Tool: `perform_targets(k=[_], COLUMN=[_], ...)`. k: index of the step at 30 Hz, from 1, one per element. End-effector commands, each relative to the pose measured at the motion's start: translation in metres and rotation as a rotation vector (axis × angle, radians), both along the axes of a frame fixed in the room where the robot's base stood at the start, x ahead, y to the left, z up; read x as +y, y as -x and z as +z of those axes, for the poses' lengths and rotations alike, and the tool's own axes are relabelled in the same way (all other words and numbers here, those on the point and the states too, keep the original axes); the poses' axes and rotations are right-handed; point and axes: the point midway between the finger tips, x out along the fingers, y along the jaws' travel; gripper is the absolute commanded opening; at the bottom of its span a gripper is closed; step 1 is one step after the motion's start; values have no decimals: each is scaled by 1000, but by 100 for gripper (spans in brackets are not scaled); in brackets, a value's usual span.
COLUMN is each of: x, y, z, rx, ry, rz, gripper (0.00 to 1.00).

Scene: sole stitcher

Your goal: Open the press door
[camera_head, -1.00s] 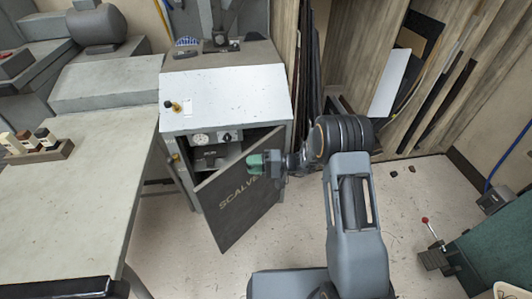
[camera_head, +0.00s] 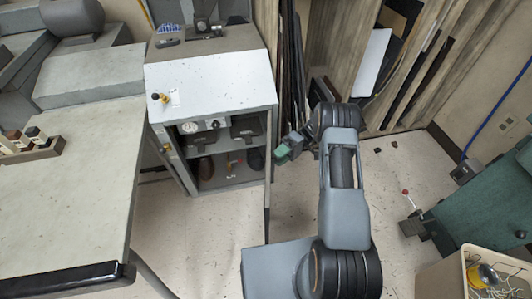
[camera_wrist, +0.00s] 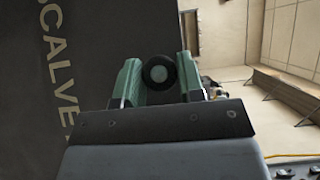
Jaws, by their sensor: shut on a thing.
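The press door (camera_head: 267,195) stands swung wide open on the right side of the grey press cabinet (camera_head: 209,88), seen nearly edge-on in the head view. In the wrist view its dark panel (camera_wrist: 60,50) with pale lettering fills the left. My gripper (camera_head: 284,153) is at the right of the door. In the wrist view its green fingers (camera_wrist: 158,82) are shut on a round black knob (camera_wrist: 158,71). The head view hides the knob.
The open cabinet shows shelves with dark shoe-like items (camera_head: 205,168) and a gauge (camera_head: 189,127). A workbench (camera_head: 70,190) stands at left. Leaning boards (camera_head: 372,60) are behind my arm. A green machine (camera_head: 480,200) and a bin (camera_head: 455,275) stand at right.

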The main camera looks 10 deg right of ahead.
Motion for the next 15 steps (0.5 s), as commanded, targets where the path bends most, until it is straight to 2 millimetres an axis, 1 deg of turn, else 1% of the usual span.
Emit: perform_targets(k=[3,6,15], x=[-9,-12,-11], y=[0,1,1], z=[1,0,-1], rx=[3,3,2], ry=[-1,-1,0], rz=[4,6,7], gripper=[0,0,0])
